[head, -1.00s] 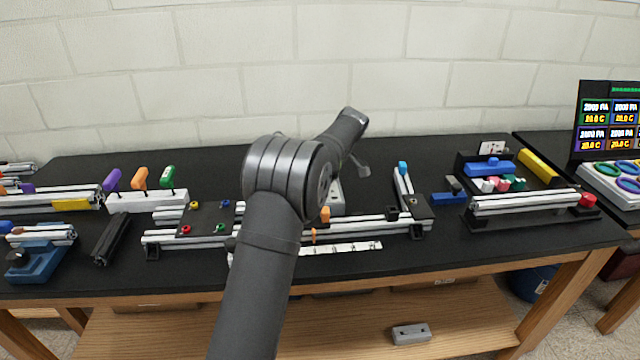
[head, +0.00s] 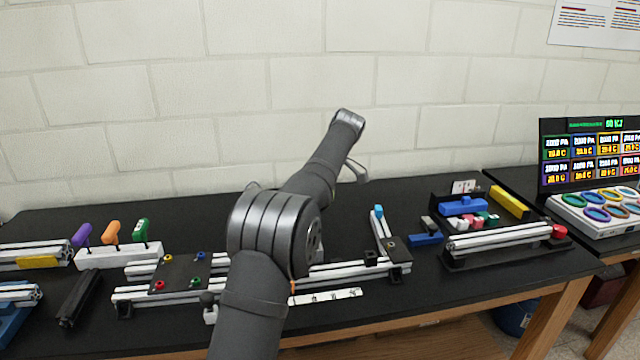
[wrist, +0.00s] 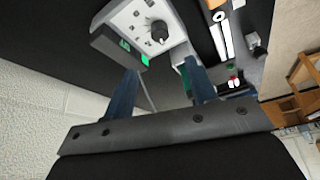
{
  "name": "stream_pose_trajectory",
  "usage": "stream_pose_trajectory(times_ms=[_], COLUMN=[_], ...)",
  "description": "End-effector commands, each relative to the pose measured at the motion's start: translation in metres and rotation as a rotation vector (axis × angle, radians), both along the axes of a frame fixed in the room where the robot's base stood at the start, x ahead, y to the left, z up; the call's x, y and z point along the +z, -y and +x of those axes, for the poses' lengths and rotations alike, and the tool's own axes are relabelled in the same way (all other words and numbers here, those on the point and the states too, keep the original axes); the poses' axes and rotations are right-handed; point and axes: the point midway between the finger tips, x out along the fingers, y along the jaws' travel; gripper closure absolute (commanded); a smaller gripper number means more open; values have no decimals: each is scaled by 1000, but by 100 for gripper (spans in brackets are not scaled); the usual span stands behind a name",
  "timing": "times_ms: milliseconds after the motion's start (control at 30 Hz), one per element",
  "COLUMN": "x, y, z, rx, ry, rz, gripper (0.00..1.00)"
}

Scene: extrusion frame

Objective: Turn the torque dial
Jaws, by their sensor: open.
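In the wrist view a white box (wrist: 128,22) carries a dark round dial (wrist: 158,32) with a pale pointer mark, which I take for the torque dial. My gripper (wrist: 160,66) is open, its two blue fingers spread apart, with nothing between them. The dial appears beyond the fingertips and apart from them. In the head view the end of my arm is raised over the back of the bench, and a small part of my gripper (head: 358,172) shows there. The dial and its box are hidden behind my arm in that view.
An aluminium extrusion frame (head: 384,232) lies on the black bench (head: 420,285). A rack (head: 120,255) with purple, orange and green handles stands left. A parts holder (head: 500,238) with a yellow bar and a screen (head: 590,155) are at right. The wall is close behind.

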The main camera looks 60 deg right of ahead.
Motion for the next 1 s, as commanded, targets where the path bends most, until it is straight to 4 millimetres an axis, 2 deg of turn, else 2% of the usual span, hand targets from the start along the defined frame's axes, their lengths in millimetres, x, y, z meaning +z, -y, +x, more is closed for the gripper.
stream_pose_trajectory(times_ms=[100,300,1000], x=[20,37,42], y=[4,7,7], z=[-7,-14,-16], rx=[0,0,0], ry=[0,0,0], rz=[-1,0,1], gripper=[48,48,48])
